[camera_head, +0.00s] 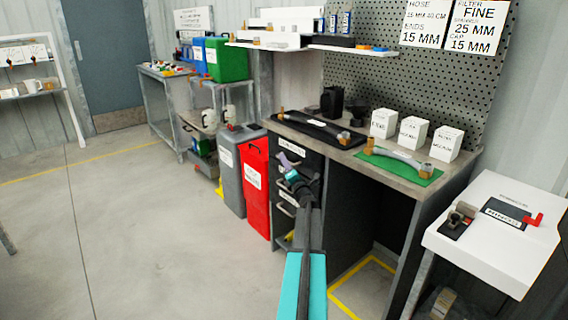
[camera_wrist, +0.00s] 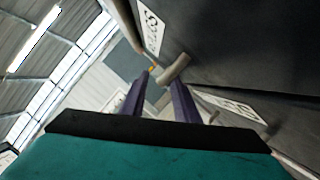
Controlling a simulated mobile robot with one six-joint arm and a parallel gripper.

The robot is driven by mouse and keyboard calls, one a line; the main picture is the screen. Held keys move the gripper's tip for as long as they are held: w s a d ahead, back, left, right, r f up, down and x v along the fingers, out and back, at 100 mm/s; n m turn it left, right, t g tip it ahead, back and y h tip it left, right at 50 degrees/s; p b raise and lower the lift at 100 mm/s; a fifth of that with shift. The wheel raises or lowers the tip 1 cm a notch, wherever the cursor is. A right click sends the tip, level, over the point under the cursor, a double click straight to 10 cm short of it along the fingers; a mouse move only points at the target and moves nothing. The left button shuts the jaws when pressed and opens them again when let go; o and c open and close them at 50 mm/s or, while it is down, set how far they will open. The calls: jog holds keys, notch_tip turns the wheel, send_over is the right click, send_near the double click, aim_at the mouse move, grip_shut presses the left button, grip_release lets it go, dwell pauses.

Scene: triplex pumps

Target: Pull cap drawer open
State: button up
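The dark drawer unit (camera_head: 313,163) stands under the left end of the workbench, with white labels and pale bar handles on its fronts. My gripper (camera_head: 287,162) is at the upper drawers in the head view, and my arm hides part of the fronts. In the wrist view my gripper's two purple fingers (camera_wrist: 159,88) are apart. A pale bar handle (camera_wrist: 175,69) shows just beyond and between the fingertips; contact cannot be told. A white label (camera_wrist: 236,106) lies beside the right finger; its text is too blurred to read, so I cannot tell which drawer is the cap drawer.
A red canister (camera_head: 256,190) and a grey canister (camera_head: 229,170) stand close left of the drawers. The workbench top (camera_head: 345,156) holds white boxes, a black tray and a green mat (camera_head: 399,168). A white stand (camera_head: 490,245) is at right. The floor at left is clear.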

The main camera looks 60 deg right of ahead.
jog(key=shift+w+d+r, duration=0.2)
jog(key=shift+w+d, duration=0.25)
jog(key=shift+w, duration=0.05)
jog(key=shift+c, duration=0.4)
grip_shut()
